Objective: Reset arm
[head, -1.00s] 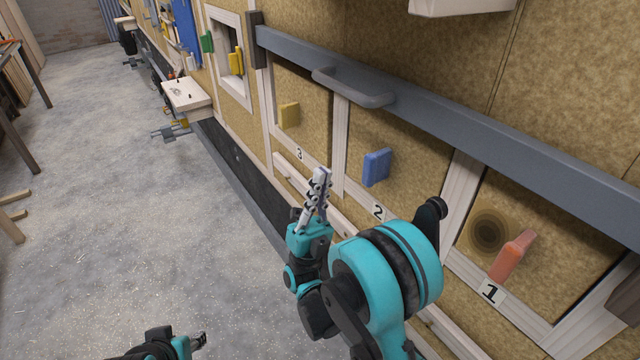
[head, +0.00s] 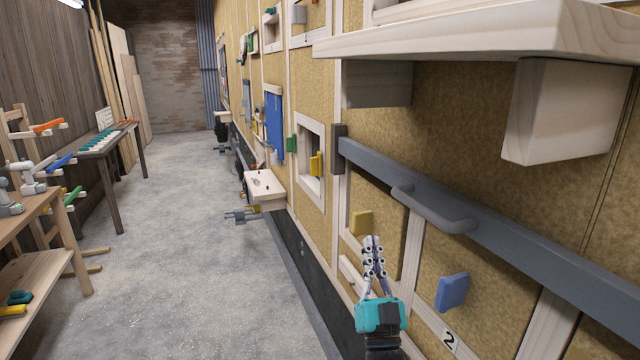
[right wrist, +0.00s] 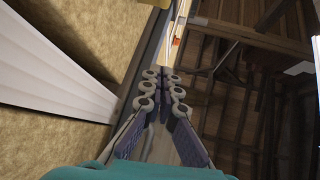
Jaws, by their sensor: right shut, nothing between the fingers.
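My right gripper (head: 373,258) is shut and empty, pointing up in front of the wall panels at the lower right of the head view. It also shows in the right wrist view (right wrist: 163,92), its fingers together with nothing held. It is left of the blue handle (head: 452,291) and below the yellow handle (head: 362,222); I see no contact with either. My left gripper is out of the head view.
A grey rail (head: 520,245) with a handle (head: 432,211) runs along the wall. A wooden shelf (head: 480,38) juts out at upper right. A small wooden ledge (head: 264,187) sticks out further along. A workbench (head: 40,220) stands at left. The floor (head: 190,250) between is clear.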

